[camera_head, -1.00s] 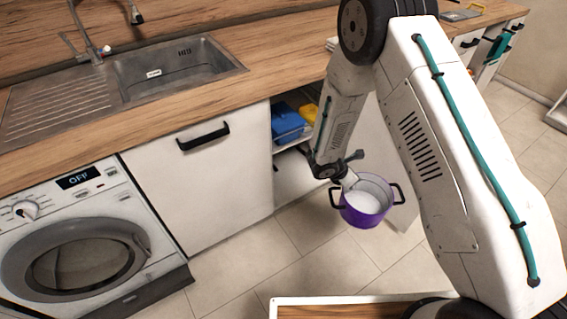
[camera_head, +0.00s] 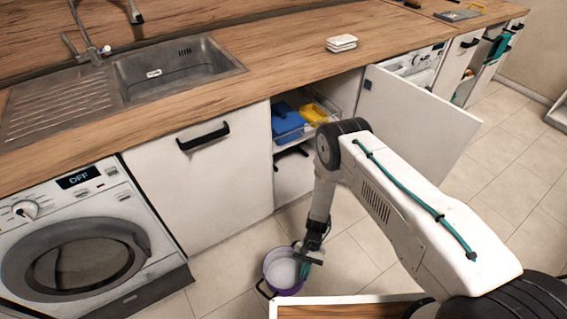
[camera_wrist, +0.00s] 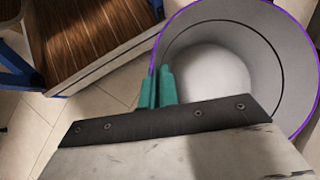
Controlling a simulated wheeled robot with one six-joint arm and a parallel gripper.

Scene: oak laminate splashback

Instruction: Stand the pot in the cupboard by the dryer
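The purple pot (camera_head: 284,287) has a pale inside and black handles. It is low in front of the cupboards in the head view, and its inside (camera_wrist: 215,75) fills the upper right of the wrist view. My gripper (camera_head: 303,267) is at the pot's right side in the head view. Its teal fingers (camera_wrist: 157,88) are close together at the pot's rim and look shut on it. The cupboard (camera_head: 291,180) is open, its door (camera_head: 420,125) swung out to the right.
A front-loading machine reading OFF (camera_head: 78,245) stands at the left, and another machine (camera_head: 415,66) shows partly behind the open door. A closed white panel (camera_head: 205,180) lies left of the opening. A wood-topped, white-edged surface (camera_head: 345,309) is at the bottom. Tiled floor lies between.

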